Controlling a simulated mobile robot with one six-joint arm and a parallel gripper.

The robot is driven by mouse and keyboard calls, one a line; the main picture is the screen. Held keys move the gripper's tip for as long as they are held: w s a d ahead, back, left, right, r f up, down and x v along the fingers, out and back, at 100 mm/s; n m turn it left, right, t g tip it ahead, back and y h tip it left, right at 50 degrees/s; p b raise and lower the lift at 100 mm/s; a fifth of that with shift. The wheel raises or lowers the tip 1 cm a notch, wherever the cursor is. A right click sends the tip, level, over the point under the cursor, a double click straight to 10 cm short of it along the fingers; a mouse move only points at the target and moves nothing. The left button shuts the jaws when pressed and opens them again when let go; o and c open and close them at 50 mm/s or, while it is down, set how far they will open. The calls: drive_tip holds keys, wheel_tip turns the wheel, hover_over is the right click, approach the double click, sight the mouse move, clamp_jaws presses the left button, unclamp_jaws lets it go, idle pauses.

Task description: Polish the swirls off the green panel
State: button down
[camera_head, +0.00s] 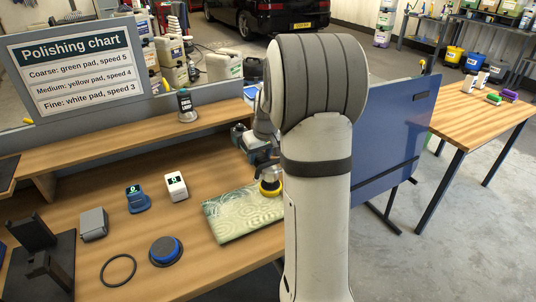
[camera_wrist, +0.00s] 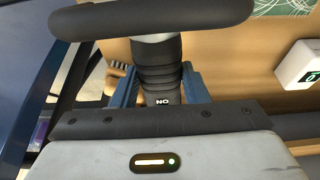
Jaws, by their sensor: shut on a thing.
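The green panel (camera_head: 238,216) lies flat on the wooden bench, with pale curved swirl marks across its face. A corner of it shows at the top of the wrist view (camera_wrist: 272,7). My gripper (camera_wrist: 160,88) is shut on the black body of a polisher (camera_wrist: 157,62), which carries an "ON" label. In the head view, the polisher's yellow pad (camera_head: 270,188) is at the panel's upper right part. I cannot tell whether it touches. My arm hides the panel's right end and much of the gripper.
The polishing chart (camera_head: 78,69) lists green, yellow and white pads with speeds. On the bench are a blue display unit (camera_head: 137,199), a white display unit (camera_head: 175,186), a grey box (camera_head: 94,224), a blue-black disc (camera_head: 165,251) and a black ring (camera_head: 118,270). A blue board (camera_head: 395,125) stands right.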

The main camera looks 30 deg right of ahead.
drive_tip(key=shift+w, duration=0.55)
drive_tip(key=shift+a, duration=0.15)
drive_tip(key=shift+a+r, duration=0.1)
drive_tip(key=shift+a, duration=1)
drive_tip(key=shift+a, duration=0.2)
drive_tip(key=shift+s+a, duration=0.15)
drive_tip(key=shift+a, duration=0.9)
drive_tip(key=shift+a, duration=0.1)
drive_tip(key=shift+a, duration=1.2)
